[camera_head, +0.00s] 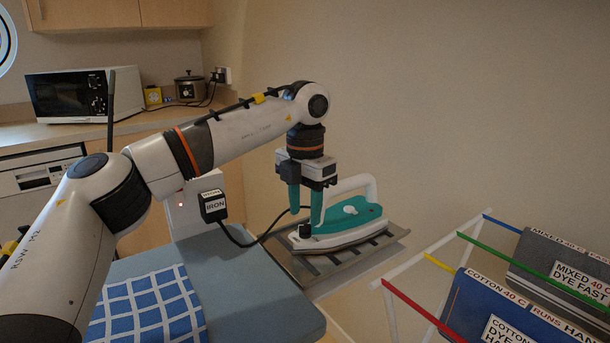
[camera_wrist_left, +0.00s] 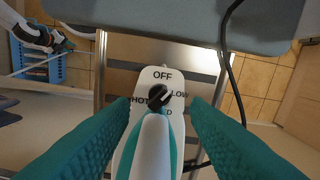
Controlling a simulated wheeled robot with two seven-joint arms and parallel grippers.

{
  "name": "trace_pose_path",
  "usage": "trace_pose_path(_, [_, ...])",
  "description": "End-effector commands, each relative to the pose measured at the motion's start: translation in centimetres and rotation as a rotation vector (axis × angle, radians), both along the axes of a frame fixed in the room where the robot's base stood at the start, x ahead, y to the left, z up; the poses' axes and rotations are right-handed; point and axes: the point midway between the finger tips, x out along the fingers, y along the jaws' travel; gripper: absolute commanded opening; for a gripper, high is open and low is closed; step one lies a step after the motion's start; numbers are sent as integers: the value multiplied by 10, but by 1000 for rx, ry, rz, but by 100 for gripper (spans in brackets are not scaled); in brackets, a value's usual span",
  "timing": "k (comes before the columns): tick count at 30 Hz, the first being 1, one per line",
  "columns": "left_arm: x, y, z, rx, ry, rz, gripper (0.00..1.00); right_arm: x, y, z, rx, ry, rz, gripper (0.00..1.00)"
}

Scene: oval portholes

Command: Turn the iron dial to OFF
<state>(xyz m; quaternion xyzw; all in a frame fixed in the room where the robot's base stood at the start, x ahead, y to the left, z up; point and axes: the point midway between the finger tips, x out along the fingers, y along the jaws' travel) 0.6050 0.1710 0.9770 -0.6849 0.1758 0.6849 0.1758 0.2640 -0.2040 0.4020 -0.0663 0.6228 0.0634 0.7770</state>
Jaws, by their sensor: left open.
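The teal and white iron (camera_head: 345,222) rests on a slatted metal rack at the end of the ironing board. Its black dial (camera_wrist_left: 159,97) shows in the left wrist view on a white plate, with OFF above it, HOT to the left and LOW to the right. A lower label is partly hidden. A pale mark on the dial seems to face up and left, but it is small. My left gripper (camera_head: 305,208) is open and points down over the dial end, one teal finger on either side. I cannot tell whether the fingers touch the dial. What seems my right gripper (camera_wrist_left: 60,44) is small at upper left.
A black cord runs from the iron to a box marked IRON (camera_head: 214,206). The ironing board (camera_head: 240,275) carries a blue checked cloth (camera_head: 150,310). A microwave (camera_head: 80,95) is far back.

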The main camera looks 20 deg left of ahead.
Motion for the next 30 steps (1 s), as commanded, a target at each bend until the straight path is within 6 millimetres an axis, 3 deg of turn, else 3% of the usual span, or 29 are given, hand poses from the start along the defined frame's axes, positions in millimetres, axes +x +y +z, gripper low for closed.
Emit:
trace_pose_path(1, [0, -1, 15, -2, -4, 1, 43, -2, 0, -4, 0, 5, 1, 36])
trace_pose_path(6, [0, -1, 52, -2, -4, 1, 43, -12, -1, -25, -1, 17, 3, 36])
trace_pose_path(12, [0, 0, 79, -1, -2, 1, 43, -23, -3, -43, -2, 26, 6, 36])
trace_pose_path(24, [0, 0, 86, -1, 0, 1, 43, -27, -3, -50, -3, 29, 7, 36])
trace_pose_path(27, [1, -3, 85, -9, -2, -7, 27, -27, -3, -49, -2, 29, 7, 36])
trace_pose_path(30, [6, -18, 77, -55, -15, -52, 10, -29, -3, -45, -2, 31, 7, 36])
